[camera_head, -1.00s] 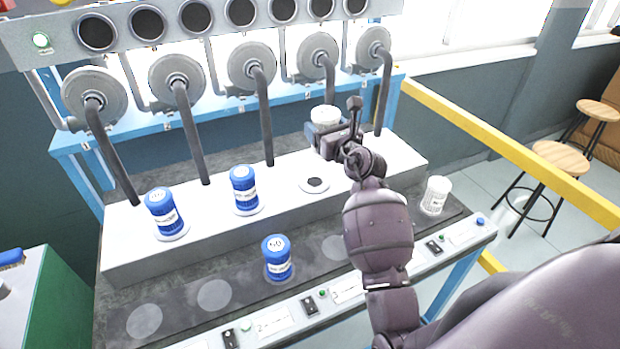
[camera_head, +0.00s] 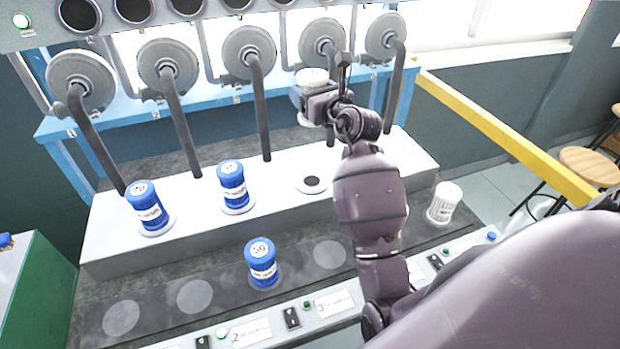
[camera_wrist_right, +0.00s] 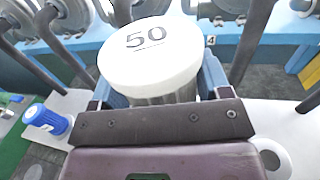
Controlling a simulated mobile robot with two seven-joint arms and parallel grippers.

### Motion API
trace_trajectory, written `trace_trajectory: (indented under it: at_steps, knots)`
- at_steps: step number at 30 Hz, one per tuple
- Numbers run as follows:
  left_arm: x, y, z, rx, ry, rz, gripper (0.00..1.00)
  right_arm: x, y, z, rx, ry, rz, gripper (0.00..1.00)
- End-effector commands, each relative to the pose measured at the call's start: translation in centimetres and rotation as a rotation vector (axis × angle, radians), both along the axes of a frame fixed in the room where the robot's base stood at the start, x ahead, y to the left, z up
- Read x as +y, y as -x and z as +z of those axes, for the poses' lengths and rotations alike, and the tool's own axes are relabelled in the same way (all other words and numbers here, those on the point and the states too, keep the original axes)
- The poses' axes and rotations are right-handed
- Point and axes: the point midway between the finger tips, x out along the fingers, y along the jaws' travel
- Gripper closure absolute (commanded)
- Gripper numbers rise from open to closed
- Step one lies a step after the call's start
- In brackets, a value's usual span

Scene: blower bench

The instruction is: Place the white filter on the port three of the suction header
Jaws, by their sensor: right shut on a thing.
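My right gripper (camera_head: 318,98) is shut on a white filter (camera_head: 313,76) and holds it upright in the air above the suction header (camera_head: 270,215). In the right wrist view the white filter (camera_wrist_right: 150,55) shows "50" on its top between the blue jaws (camera_wrist_right: 210,85). An open port (camera_head: 312,184) with a dark hole and white ring, third from the left, lies below the held filter, apart from it. Blue filters stand on the first port (camera_head: 148,208) and second port (camera_head: 232,186). My arm hides part of the header to the right. My left gripper is out of view.
Another blue filter (camera_head: 262,262) and a second white filter (camera_head: 444,203) stand on the dark front strip (camera_head: 160,310), which has bare round spots. Grey hoses (camera_head: 262,110) hang down behind the header. A yellow rail (camera_head: 500,135) runs at the right.

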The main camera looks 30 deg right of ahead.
Motion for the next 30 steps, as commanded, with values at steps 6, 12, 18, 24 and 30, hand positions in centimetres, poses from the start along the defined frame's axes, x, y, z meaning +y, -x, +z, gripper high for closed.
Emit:
trace_trajectory:
  at_steps: [6, 12, 18, 24, 30]
  knots:
    - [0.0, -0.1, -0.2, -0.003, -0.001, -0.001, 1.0, 0.0, 0.1, -2.0, 0.003, -0.001, 0.0, 0.58]
    - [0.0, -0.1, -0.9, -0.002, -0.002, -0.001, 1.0, 0.0, 0.1, -6.4, 0.004, -0.001, 0.0, 0.58]
    - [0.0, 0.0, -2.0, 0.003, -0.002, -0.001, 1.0, -0.1, 0.1, -10.8, 0.004, 0.001, -0.001, 0.58]
    - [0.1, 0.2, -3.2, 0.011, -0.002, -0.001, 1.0, 0.0, 0.1, -14.4, 0.003, 0.0, -0.001, 0.58]
    - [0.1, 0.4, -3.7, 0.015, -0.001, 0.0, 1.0, 0.0, 0.0, -15.7, -0.001, 0.0, 0.0, 0.58]
